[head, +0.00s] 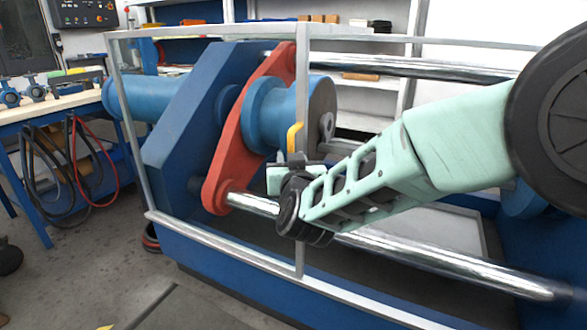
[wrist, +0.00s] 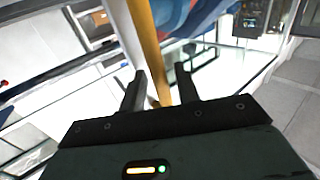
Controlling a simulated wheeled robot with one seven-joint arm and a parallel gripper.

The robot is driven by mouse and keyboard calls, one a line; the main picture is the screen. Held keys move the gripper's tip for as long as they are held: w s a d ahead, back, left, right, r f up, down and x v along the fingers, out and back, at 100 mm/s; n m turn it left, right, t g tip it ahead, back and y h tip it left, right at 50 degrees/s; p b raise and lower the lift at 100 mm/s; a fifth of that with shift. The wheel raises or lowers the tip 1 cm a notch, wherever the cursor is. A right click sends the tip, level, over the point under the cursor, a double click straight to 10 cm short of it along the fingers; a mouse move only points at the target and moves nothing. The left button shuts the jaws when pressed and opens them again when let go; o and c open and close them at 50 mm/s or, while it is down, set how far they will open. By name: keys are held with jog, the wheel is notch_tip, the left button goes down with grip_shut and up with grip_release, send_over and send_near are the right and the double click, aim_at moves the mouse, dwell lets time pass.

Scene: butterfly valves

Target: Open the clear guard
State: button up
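The clear guard (head: 303,90) stands in front of the blue machine, with a grey metal frame and see-through panels. Its yellow handle (head: 294,138) is on the upright grey post in the middle. My gripper (head: 296,160) is at the handle's lower end, its fingers mostly hidden by the wrist in the head view. In the wrist view, my gripper (wrist: 160,88) has its two dark fingers apart, with the yellow handle (wrist: 147,40) running between them. Small gaps seem to show beside the handle. The guard looks closed across the machine front.
Behind the guard are a red clamp arm (head: 262,115), a blue flanged valve (head: 275,115) and steel bars (head: 400,67). A workbench (head: 60,105) with small blue valves stands at left, with hoses hanging below. The floor at lower left is mostly clear.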

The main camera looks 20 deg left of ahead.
jog(key=p+v, duration=0.1)
jog(key=v, duration=1.6)
jog(key=shift+s, duration=0.2)
jog(key=shift+w, duration=0.1)
jog(key=s+d+f+g+h, duration=0.1)
jog(key=s+d+g+h, duration=0.3)
jog(key=d, duration=0.6)
jog(key=s+d+f+n+g+h, duration=0.1)
jog(key=s+d+f+g+h, duration=0.1)
jog(key=s+d+g, duration=0.7)
jog(key=s+d+f+g+h, duration=0.1)
jog(key=s+d+g+h, duration=0.15)
jog(key=d, duration=0.95)
notch_tip(320, 180, up, 23)
jog(key=s+p, duration=0.1)
jog(key=p, duration=2.2)
jog(key=shift+s+d, duration=0.15)
jog(key=shift+d, duration=0.2)
jog(key=shift+f+h, duration=0.15)
jog(key=shift+h, duration=0.1)
